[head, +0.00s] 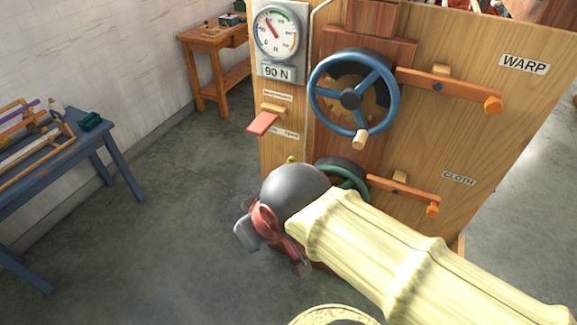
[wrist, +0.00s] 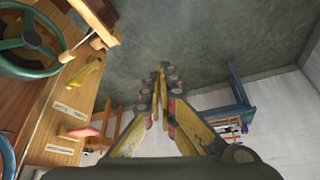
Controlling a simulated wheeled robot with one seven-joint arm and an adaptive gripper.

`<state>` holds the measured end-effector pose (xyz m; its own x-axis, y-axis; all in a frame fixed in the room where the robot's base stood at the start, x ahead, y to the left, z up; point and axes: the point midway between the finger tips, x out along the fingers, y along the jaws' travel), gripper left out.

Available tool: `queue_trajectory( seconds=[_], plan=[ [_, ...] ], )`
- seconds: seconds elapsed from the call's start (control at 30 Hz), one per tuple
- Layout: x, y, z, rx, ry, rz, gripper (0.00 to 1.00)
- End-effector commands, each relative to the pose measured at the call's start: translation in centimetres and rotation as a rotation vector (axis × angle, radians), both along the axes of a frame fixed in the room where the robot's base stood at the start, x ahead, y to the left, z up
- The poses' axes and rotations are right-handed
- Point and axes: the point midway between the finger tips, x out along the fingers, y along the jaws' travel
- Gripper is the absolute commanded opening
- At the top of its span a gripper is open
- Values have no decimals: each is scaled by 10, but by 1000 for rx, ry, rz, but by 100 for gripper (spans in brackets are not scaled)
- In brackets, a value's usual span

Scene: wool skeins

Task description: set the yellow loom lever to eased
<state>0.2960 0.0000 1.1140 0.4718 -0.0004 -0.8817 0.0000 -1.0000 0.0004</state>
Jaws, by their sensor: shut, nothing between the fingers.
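The yellow lever (wrist: 88,73) shows in the wrist view on the wooden loom panel, between the green wheel and the red lever. In the head view only a small yellow tip (head: 291,159) shows above my wrist; the rest is hidden behind it. My gripper (wrist: 163,72) is shut and empty, its fingers pointing over the floor, to the right of the lever and apart from it in the wrist view. In the head view my gripper (head: 272,246) is low in front of the panel, partly hidden by its own body. Label wording near the yellow lever is too small to read.
The panel carries a blue wheel (head: 350,95), a green wheel (wrist: 30,42), a red lever (head: 263,124), orange WARP (head: 450,88) and CLOTH (head: 405,191) levers and a gauge (head: 279,32) above a "90 N" plate. A blue table (head: 85,140) stands left; floor between is clear.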

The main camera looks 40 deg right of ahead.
Motion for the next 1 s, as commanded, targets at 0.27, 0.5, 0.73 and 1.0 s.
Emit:
queue_trajectory(
  seconds=[0.27,0.5,0.73,1.0],
  plan=[
    [5,-1,0,10,0,-14,0],
    [69,-36,-8,137,-15,-219,0],
    [149,-146,-42,301,-92,-596,0],
    [167,-280,-96,386,-183,-963,0]
  ],
)
